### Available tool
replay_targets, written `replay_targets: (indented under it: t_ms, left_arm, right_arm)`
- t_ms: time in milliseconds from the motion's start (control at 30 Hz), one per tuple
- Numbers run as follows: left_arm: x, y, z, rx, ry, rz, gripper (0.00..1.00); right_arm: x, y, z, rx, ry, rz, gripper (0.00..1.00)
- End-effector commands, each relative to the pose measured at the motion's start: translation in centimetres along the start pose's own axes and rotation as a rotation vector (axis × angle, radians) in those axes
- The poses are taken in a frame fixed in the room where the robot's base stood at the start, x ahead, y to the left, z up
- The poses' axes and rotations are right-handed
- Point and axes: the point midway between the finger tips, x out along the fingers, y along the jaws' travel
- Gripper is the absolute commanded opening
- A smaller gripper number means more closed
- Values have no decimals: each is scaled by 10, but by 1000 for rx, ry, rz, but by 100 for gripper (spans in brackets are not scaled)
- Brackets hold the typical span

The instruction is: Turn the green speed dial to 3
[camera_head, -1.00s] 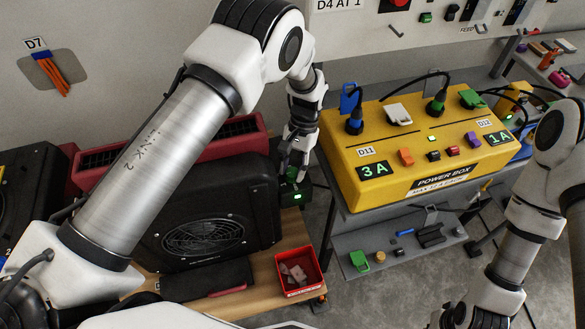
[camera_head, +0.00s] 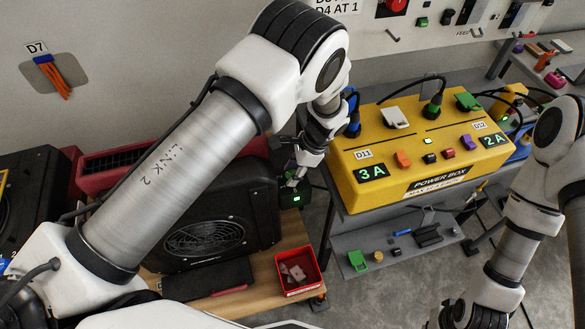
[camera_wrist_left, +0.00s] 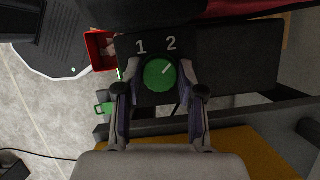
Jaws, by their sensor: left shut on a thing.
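The green speed dial (camera_wrist_left: 160,75) is a round knob on a dark panel in the left wrist view. Its pale pointer line slants to the upper right, toward the printed 2; a 1 is printed to the left of the 2. My left gripper (camera_wrist_left: 161,86) has one finger on each side of the dial and is shut on it. In the head view my left gripper (camera_head: 297,176) is at the small dark box (camera_head: 292,195) on the right side of the black fan unit (camera_head: 215,205). My right gripper (camera_head: 470,318) is cut off at the bottom edge.
The yellow power box (camera_head: 430,150) stands close to the right of my left gripper, its displays reading 3A and 2A. A red bin (camera_head: 312,278) stands at the wooden table's front edge. A lower grey shelf (camera_head: 375,262) holds small objects.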

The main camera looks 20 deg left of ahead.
Motion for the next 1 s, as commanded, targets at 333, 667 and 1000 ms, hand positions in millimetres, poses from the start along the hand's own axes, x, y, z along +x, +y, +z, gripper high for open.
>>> replay_targets:
  t_ms: [333, 667, 1000]
  left_arm:
    - [-8, 3, 4, 305, 2, -123, 4]
    - [-3, 3, 2, 549, 3, -226, 4]
    - [0, 3, 1, 676, 1, -280, 4]
  right_arm:
    - [-55, 0, 0, 0, 0, 0, 0]
    - [-90, -1, 0, 0, 0, 0, 0]
    - [-100, -1, 0, 0, 0, 0, 0]
